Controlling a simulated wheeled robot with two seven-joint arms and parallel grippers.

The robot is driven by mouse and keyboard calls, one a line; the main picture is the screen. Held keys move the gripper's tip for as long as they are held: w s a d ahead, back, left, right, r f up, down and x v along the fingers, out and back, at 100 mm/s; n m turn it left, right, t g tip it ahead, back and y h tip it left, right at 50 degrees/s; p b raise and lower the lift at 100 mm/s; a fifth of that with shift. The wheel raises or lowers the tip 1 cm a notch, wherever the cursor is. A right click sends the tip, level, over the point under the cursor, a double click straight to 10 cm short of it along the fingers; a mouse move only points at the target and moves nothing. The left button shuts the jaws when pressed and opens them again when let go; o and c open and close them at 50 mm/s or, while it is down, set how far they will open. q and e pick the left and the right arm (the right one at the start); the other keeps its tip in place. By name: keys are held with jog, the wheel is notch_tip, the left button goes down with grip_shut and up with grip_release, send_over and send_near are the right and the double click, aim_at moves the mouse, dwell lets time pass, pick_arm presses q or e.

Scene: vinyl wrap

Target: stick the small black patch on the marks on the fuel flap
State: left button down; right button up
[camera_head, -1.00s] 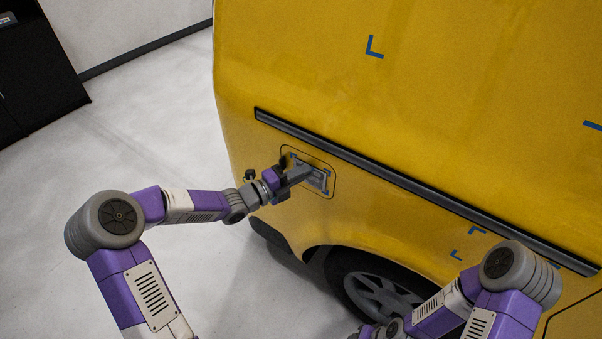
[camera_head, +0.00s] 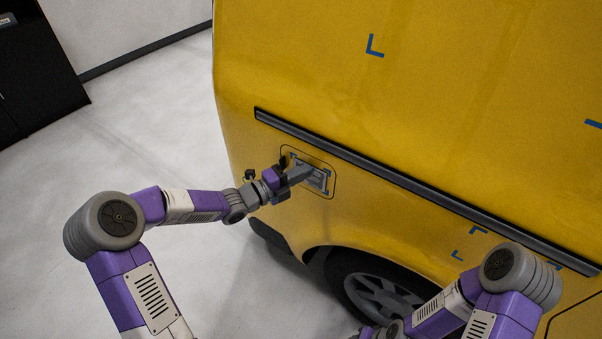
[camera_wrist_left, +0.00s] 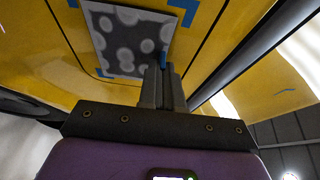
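The patch (camera_wrist_left: 130,42) is dark grey with lighter round blotches. In the left wrist view it lies against the yellow fuel flap (camera_wrist_left: 108,88), framed by blue corner marks (camera_wrist_left: 187,12). The head view shows the flap (camera_head: 328,192) with the patch (camera_head: 318,181) partly hidden behind my left gripper. My left gripper (camera_wrist_left: 160,72) has its fingers together; the fingertips overlap the patch's lower right corner beside a blue mark. I cannot tell whether they touch it. My right gripper is at the bottom edge of the head view, mostly cut off.
The yellow van side fills the right. A black trim strip (camera_head: 400,182) runs just above the flap, and a wheel (camera_head: 378,293) is below. Other blue marks (camera_head: 374,47) are on the panels. Open floor (camera_head: 150,110) lies left, with a black cabinet (camera_head: 38,75) beyond.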

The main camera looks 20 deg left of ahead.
dwell(0.3)
pick_arm(q)
jog(key=c, duration=1.2)
grip_release()
jog(key=shift+w, duration=0.1)
jog(key=shift+c, duration=0.2)
jog(key=p+v, duration=0.1)
jog(key=v, duration=0.5)
jog(key=s+d+f+n+g+y+p, duration=0.2)
jog(key=s+d+f+n+y, duration=0.1)
jog(key=f+n, duration=0.6)
jog(key=s+d+f+n+g+y+p, duration=0.1)
jog(key=s+d+f+n+g+y, duration=0.15)
jog(key=f+n, duration=0.65)
jog(key=s+d+f+n+g+y+p, duration=0.1)
jog(key=s+f+n+g, duration=0.3)
jog(key=s, duration=0.6)
jog(key=s+d+f+n+g+y+p, duration=0.1)
jog(key=s+d+f+n+g, duration=0.2)
jog(key=s+f+n, duration=0.3)
jog(key=s+n+g, duration=0.1)
jog(key=s, duration=0.3)
